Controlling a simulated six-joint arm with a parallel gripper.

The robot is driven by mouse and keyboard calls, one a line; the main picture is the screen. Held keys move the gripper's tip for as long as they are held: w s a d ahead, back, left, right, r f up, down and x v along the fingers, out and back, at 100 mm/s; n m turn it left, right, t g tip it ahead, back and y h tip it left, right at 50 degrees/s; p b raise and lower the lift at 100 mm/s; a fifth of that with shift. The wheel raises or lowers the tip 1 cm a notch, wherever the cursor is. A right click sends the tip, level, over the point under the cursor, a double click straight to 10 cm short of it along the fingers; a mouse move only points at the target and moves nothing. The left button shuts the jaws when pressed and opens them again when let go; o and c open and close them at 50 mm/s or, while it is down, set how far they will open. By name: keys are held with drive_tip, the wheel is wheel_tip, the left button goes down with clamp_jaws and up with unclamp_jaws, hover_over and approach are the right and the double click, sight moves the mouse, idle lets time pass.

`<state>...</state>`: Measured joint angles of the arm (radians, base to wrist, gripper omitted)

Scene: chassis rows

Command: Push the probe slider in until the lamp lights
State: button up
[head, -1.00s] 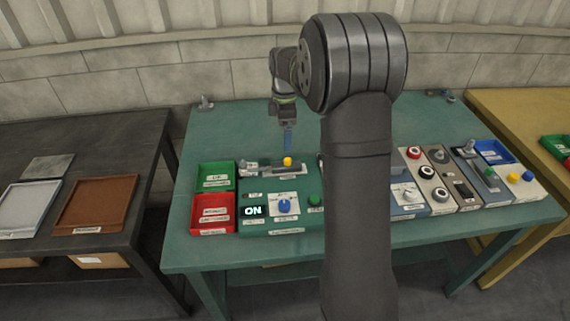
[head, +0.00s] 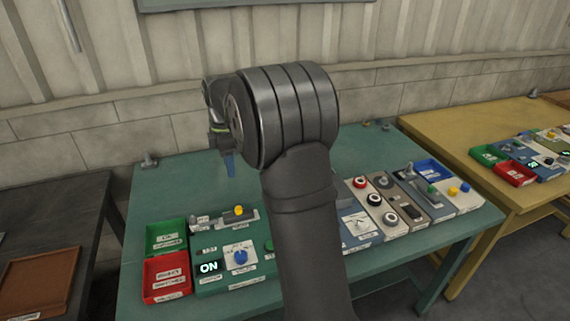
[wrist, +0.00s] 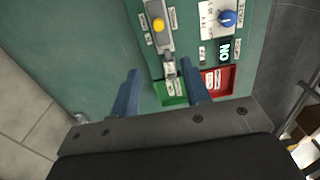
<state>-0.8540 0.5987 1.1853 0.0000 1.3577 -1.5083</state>
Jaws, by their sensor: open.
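A slider unit with a yellow knob (head: 239,210) on a grey plate sits at the back of the green panel (head: 206,290). The knob also shows in the wrist view (wrist: 158,25), with a metal part (wrist: 169,68) at the plate's end. I cannot tell which part is the probe.
A blue dial (head: 240,258) is in front of the slider. A green bin (head: 166,236) and a red bin (head: 167,279) stand left of the panel. Several control modules (head: 393,215) stand to the right, beyond my arm. The back of the teal table (head: 180,180) is mostly clear.

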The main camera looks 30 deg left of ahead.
sight(238, 207)
drive_tip(key=f+n, duration=0.3)
drive_tip(key=f, duration=0.2)
drive_tip(key=f+n, duration=0.3)
drive_tip(key=f, duration=0.3)
drive_tip(key=f+n, duration=0.3)
drive_tip(key=f, duration=0.3)
drive_tip(key=shift+w+d, duration=0.3)
drive_tip(key=shift+w, duration=0.05)
clamp_jaws()
